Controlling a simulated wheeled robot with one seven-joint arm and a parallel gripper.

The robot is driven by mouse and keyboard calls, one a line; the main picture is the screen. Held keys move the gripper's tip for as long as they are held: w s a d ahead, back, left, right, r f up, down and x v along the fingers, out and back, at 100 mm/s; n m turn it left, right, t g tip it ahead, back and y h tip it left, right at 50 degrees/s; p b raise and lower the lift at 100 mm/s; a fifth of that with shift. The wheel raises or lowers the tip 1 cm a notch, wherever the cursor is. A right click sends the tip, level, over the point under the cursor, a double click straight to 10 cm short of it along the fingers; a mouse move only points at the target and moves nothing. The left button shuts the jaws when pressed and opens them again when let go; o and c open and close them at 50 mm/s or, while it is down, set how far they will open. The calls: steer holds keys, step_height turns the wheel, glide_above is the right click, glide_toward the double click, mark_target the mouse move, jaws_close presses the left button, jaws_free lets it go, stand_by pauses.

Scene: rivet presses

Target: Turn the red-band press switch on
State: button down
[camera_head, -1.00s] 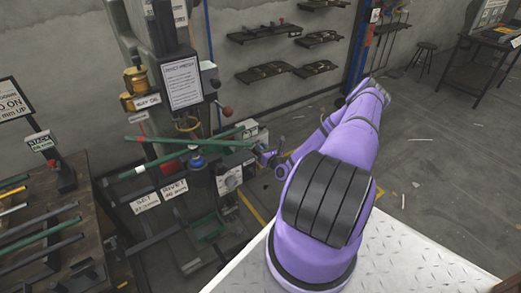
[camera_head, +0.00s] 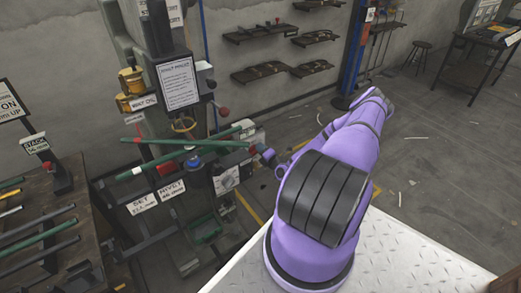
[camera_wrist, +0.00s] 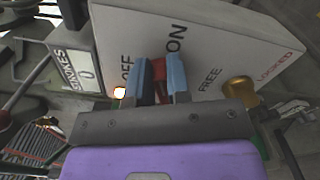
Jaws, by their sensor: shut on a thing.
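The press (camera_head: 165,45) stands at the left of the head view, with a white sign on its column. Its pale switch box (camera_head: 247,130) sits at its right side. In the wrist view the panel (camera_wrist: 220,40) carries the words OFF, ON, FREE and LOCKED. A red switch lever (camera_wrist: 158,70) stands between OFF and ON. My gripper (camera_wrist: 162,75) is shut on this lever, with a blue finger on either side. The fingers hide much of the lever, and I cannot tell its exact setting. In the head view my gripper (camera_head: 268,155) is small beside the box.
A brass knob (camera_wrist: 240,90) sits near FREE and LOCKED, right of my fingers. Green rods (camera_head: 185,152) cross the press front. A table with rods (camera_head: 85,225) stands left.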

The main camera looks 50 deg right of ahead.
steer(key=shift+d+f+m, duration=0.1)
steer(key=shift+f+m, duration=0.15)
steer(key=shift+m, duration=0.85)
steer(key=shift+f+m, duration=0.25)
steer(key=shift+m, duration=0.85)
steer(key=shift+s, duration=0.1)
steer(key=c, duration=1.1)
jaws_free()
steer(key=v, duration=1)
steer(key=shift+s, duration=0.4)
